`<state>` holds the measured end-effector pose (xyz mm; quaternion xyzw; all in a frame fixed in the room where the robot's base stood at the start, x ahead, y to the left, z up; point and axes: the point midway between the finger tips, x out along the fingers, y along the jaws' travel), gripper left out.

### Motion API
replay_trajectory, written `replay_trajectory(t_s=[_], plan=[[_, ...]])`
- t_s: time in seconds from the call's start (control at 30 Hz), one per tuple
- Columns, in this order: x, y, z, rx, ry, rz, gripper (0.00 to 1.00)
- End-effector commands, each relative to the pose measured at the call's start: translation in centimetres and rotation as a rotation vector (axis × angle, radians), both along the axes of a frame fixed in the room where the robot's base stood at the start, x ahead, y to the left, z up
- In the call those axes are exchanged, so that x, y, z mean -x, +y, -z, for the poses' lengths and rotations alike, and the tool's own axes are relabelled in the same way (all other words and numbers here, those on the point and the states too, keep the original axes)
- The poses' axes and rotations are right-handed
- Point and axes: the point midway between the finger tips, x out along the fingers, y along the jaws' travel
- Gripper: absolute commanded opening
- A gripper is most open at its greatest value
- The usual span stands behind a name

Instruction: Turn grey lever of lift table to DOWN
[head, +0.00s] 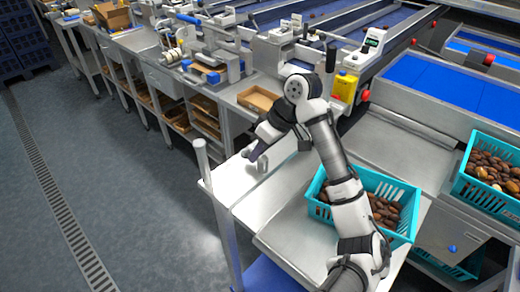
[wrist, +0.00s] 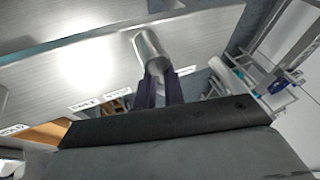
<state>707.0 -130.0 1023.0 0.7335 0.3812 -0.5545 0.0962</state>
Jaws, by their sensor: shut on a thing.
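The grey lever (wrist: 147,46) shows in the wrist view as a short, rounded metal bar on a pale metal panel. My gripper (wrist: 160,82) has its two dark fingers shut on the lever's near end. In the head view my gripper (head: 251,154) is at the left corner of the pale lift table (head: 235,190); the lever is hard to make out there. Small white labels (wrist: 84,106) lie along the panel to the left of my fingers in the wrist view. Their words are too small and tilted to read surely, so I cannot tell which position the lever points to.
A teal crate of dates (head: 398,188) stands to the right, partly behind my arm. Another teal crate (head: 488,200) is at the right edge. A grey post (head: 201,153) rises at the table's left corner. A workbench with a cardboard tray (head: 258,98) lies behind. The floor at left is clear.

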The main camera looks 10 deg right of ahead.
Motion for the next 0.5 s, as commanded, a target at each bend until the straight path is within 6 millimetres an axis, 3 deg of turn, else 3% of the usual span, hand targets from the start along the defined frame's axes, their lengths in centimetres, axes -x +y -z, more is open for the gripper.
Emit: replay_trajectory(t_s=[0.5], plan=[[0.41,0.56,-0.18,0.004,-0.002,-0.462,0.00]])
